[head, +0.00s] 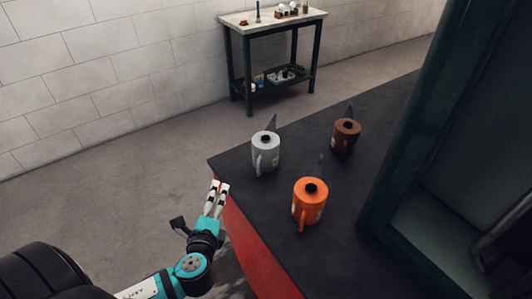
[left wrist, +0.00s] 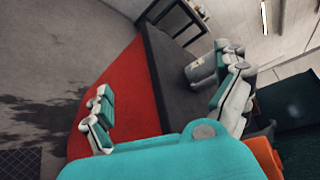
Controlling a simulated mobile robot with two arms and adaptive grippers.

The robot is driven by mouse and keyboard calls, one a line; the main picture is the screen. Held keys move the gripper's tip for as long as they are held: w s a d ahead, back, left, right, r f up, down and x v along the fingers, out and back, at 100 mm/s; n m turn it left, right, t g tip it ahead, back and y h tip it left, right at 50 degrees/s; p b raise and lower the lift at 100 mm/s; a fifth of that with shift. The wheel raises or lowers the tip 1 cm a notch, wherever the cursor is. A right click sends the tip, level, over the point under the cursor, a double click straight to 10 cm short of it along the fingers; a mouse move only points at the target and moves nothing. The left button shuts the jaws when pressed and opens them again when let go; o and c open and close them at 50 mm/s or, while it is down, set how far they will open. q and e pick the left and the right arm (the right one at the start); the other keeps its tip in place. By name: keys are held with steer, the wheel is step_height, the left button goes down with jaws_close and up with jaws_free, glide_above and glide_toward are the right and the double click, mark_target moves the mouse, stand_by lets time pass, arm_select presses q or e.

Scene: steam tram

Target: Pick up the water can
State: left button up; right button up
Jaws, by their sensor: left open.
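Three cans with spouts and handles stand upright on a dark platform (head: 240,172): a light grey can (head: 266,155), an orange can (head: 309,205) and a brown can (head: 345,138). Their labels are too small to read, so I cannot tell which holds water. My left gripper (head: 219,187) is open and empty beside the platform's left edge, left of and nearer than the grey can. In the left wrist view its fingers (left wrist: 168,100) are spread, with the grey can (left wrist: 201,70) beyond the right finger. Part of the orange can (left wrist: 266,157) shows at lower right.
The platform has a red side (head: 254,252). A dark green cab wall (head: 414,110) rises at its right. A small table (head: 272,24) with small objects stands by the pale block wall (head: 110,65). The floor left of the platform is clear.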

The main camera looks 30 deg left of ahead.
arm_select(q)
steer(key=w+r+m+t+h, duration=0.2)
steer(key=m+t, duration=0.1)
steer(key=m, duration=0.3)
steer(key=m+t+h, duration=0.2)
steer(key=m+h, duration=0.4)
steer(key=m, duration=0.7)
glide_toward(261, 155)
steer(key=w, duration=0.4)
steer(key=w+f, duration=0.1)
steer(key=w, duration=0.1)
steer(key=shift+a, duration=0.1)
steer(key=w, duration=0.5)
steer(key=shift+w+f+b, duration=0.15)
steer(key=shift+b, duration=0.25)
steer(key=shift+c, duration=0.9)
steer(key=c, duration=1.5)
step_height(261, 155, up, 10)
steer(key=p, duration=0.4)
steer(key=shift+c, duration=0.2)
